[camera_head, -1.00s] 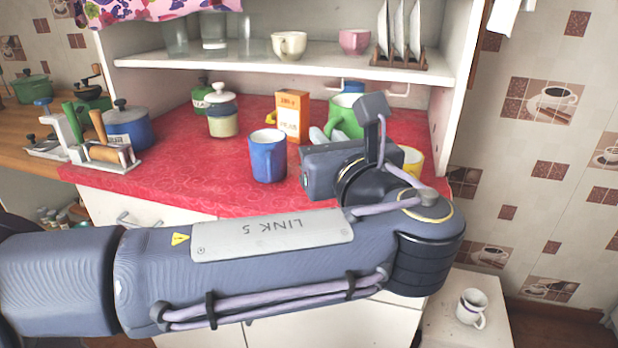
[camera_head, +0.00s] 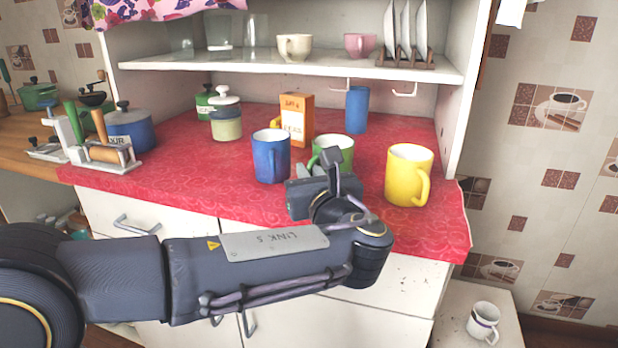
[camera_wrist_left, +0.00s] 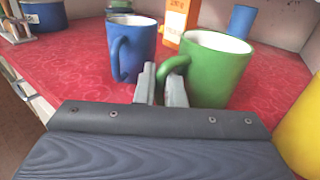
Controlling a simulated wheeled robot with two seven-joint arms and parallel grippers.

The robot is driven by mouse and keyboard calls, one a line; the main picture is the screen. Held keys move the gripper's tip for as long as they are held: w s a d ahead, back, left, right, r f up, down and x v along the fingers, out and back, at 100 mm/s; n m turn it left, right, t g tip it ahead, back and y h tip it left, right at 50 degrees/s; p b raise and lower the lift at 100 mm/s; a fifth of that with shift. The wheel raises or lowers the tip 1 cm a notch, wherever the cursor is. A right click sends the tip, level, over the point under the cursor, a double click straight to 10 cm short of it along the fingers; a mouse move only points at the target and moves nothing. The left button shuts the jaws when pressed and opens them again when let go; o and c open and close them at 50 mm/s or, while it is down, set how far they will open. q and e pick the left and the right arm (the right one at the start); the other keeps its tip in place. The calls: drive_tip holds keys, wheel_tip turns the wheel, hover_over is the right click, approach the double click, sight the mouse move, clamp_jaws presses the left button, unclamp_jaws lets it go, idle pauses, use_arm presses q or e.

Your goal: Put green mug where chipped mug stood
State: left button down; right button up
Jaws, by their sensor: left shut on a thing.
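The green mug (camera_head: 344,156) is upright at the red counter, between a blue mug (camera_head: 270,158) and a yellow mug (camera_head: 409,176). My left gripper (camera_head: 314,174) is shut on its handle, which shows between the fingers in the left wrist view (camera_wrist_left: 162,84). The green mug's body (camera_wrist_left: 216,72) is right of the fingers there, and its base looks level with the cloth; I cannot tell whether it touches. A white mug with a dark band (camera_head: 483,322) stands on a low white surface at lower right; no chip is clear. My right gripper is not in view.
An orange box (camera_head: 296,118) and a blue cup (camera_head: 357,108) stand behind the green mug. The blue mug is close left of my fingers in the left wrist view (camera_wrist_left: 130,50). A shelf (camera_head: 270,67) overhangs the back. Red cloth (camera_head: 200,180) is clear at front left.

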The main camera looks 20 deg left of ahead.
use_arm(q)
drive_tip(key=shift+f, duration=0.15)
drive_tip(key=c, duration=1.5)
unclamp_jaws()
drive_tip(key=shift+r, duration=0.3)
drive_tip(key=p+v, duration=0.1)
drive_tip(key=v, duration=1.1)
drive_tip(key=shift+f+p, duration=0.1)
drive_tip(key=shift+p, duration=0.25)
drive_tip(key=o, duration=1.5)
